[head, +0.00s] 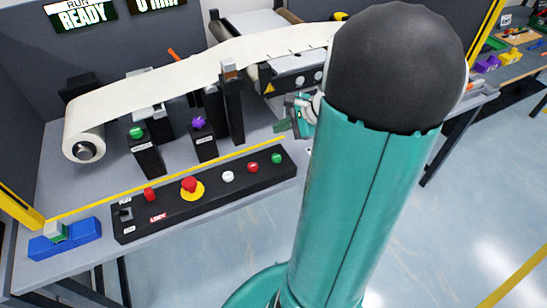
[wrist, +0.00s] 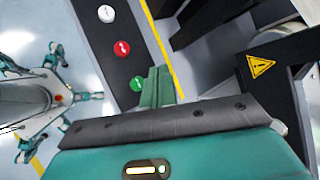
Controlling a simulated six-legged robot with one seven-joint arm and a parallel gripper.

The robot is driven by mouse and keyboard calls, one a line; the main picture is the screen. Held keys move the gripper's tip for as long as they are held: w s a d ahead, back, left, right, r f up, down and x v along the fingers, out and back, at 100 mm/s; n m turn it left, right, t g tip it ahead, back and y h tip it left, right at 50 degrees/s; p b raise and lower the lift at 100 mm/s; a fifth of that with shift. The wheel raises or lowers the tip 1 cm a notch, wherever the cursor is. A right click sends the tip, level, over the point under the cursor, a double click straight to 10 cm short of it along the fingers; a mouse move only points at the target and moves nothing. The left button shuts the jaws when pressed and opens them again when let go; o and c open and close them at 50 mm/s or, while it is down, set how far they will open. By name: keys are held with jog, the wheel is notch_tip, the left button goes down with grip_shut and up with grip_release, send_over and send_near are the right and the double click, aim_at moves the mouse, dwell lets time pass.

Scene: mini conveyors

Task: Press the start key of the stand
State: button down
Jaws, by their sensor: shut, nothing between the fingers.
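The black control panel (head: 205,194) lies along the front of the stand. Its right end carries a green key (head: 277,158), with a red key (head: 253,167) and a white key (head: 228,176) to its left. The green key (wrist: 136,83) also shows in the wrist view, right beside my gripper's fingers (wrist: 157,80); I cannot read its label. My gripper (head: 284,126) is shut and empty. It is behind the panel's right end in the head view, partly hidden by my arm. I cannot tell whether it touches anything.
A red mushroom button (head: 190,186) on a yellow disc and a smaller red button (head: 150,194) are farther left on the panel. A yellow strip (head: 170,179) runs behind it. Black posts with a green knob (head: 135,132) and a purple knob (head: 199,123) stand under the white web (head: 180,75).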

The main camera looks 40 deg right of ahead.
aim_at(280, 157)
jog(key=shift+a+f, duration=0.1)
jog(key=shift+f, duration=4.3)
jog(key=shift+f, duration=0.4)
jog(key=shift+f, duration=0.45)
jog(key=shift+r, duration=0.9)
jog(key=shift+r, duration=0.1)
